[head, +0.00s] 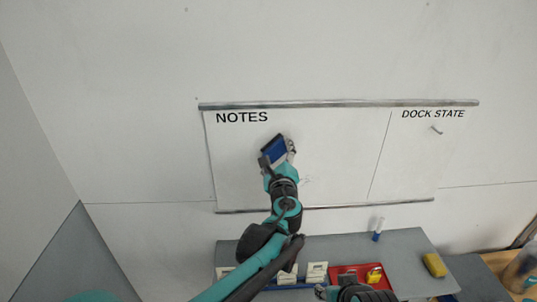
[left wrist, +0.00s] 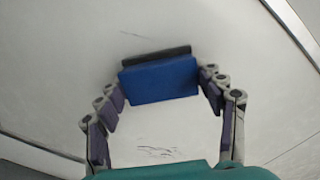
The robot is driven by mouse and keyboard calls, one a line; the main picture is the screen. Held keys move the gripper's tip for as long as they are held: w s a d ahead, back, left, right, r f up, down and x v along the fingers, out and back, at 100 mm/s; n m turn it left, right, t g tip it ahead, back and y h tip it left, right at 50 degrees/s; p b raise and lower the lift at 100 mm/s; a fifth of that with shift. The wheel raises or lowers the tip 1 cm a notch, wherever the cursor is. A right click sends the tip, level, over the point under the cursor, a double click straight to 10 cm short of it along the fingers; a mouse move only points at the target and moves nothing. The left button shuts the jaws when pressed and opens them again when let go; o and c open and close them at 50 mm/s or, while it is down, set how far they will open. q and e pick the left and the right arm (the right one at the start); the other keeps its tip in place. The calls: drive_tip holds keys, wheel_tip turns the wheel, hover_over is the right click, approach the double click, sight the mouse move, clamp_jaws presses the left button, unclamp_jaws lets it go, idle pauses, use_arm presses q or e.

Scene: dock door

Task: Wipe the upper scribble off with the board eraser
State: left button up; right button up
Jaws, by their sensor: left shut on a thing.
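The whiteboard (head: 340,150) hangs on the wall with the headings NOTES and DOCK STATE. My left gripper (head: 279,150) is shut on the board eraser (head: 273,148), a blue block with a dark pad, over the NOTES part. In the left wrist view the eraser (left wrist: 160,78) sits between the fingers, its dark pad toward the board; I cannot tell whether it touches. A faint scribble (head: 307,179) shows lower right of the gripper, and thin dark strokes (left wrist: 156,152) show in the left wrist view. My right gripper (head: 335,291) is low, partly cut off.
A grey table (head: 400,250) stands below the board. On it are a blue-capped marker (head: 378,230), a yellow sponge-like block (head: 435,265), a red tray (head: 343,270) with a yellow thing, and several white boxes (head: 317,269). A small mark (head: 436,130) shows under DOCK STATE.

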sight(265, 148)
use_arm(q)
drive_tip(key=shift+d+f+b, duration=0.1)
drive_tip(key=shift+d+b, duration=0.25)
drive_tip(key=shift+d, duration=3.5)
drive_tip(key=shift+a, duration=0.1)
drive_tip(key=shift+w+a, duration=0.1)
drive_tip(key=shift+a, duration=7.15)
drive_tip(key=s, duration=0.6)
